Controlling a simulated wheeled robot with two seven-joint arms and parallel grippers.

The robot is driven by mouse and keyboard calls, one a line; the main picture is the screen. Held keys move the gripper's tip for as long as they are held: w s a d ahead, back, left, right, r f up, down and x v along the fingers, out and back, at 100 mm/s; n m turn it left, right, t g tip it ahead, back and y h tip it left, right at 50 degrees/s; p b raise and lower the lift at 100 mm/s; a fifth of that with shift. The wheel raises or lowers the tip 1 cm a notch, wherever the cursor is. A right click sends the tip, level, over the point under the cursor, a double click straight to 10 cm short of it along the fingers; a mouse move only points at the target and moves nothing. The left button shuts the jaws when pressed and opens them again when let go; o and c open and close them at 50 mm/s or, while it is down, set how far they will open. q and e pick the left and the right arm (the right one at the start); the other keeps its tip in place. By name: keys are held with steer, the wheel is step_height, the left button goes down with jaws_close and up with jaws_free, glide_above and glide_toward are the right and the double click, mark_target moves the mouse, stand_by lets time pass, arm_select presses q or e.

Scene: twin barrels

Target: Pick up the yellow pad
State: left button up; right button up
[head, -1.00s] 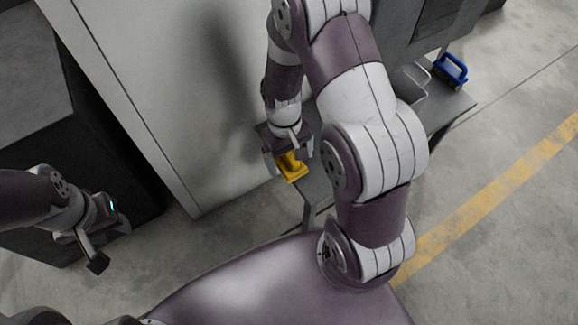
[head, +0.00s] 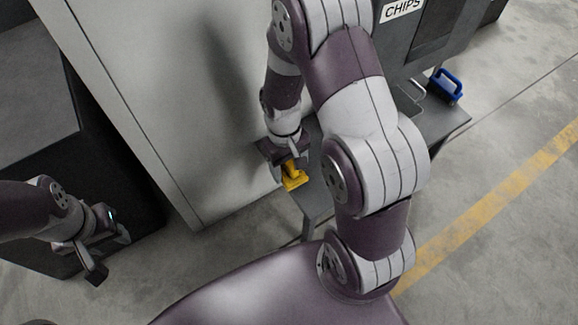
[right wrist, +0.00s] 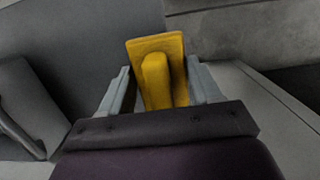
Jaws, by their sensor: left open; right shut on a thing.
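The yellow pad (head: 294,180) is a flat yellow block with a raised grip, at the left end of the grey table (head: 318,200). My right gripper (head: 288,165) is over it, with the fingers on either side of the grip. In the right wrist view the yellow pad (right wrist: 158,78) sits between the two fingers of my right gripper (right wrist: 160,88), which is shut on it. Whether the pad is clear of the table or resting on it I cannot tell. My left gripper (head: 108,256) is open and empty at the left, far from the pad.
A dark box labelled CHIPS (head: 425,40) stands behind the table. A pale panel (head: 165,90) rises close to the left of my right gripper. A dark cabinet (head: 60,160) is near my left gripper.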

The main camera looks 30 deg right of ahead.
steer(key=s+r+p, duration=0.5)
steer(key=s+r, duration=0.2)
steer(key=s, duration=0.4)
steer(key=shift+s+a+r, duration=0.15)
steer(key=shift+s+r, duration=0.1)
steer(key=shift+s, duration=0.1)
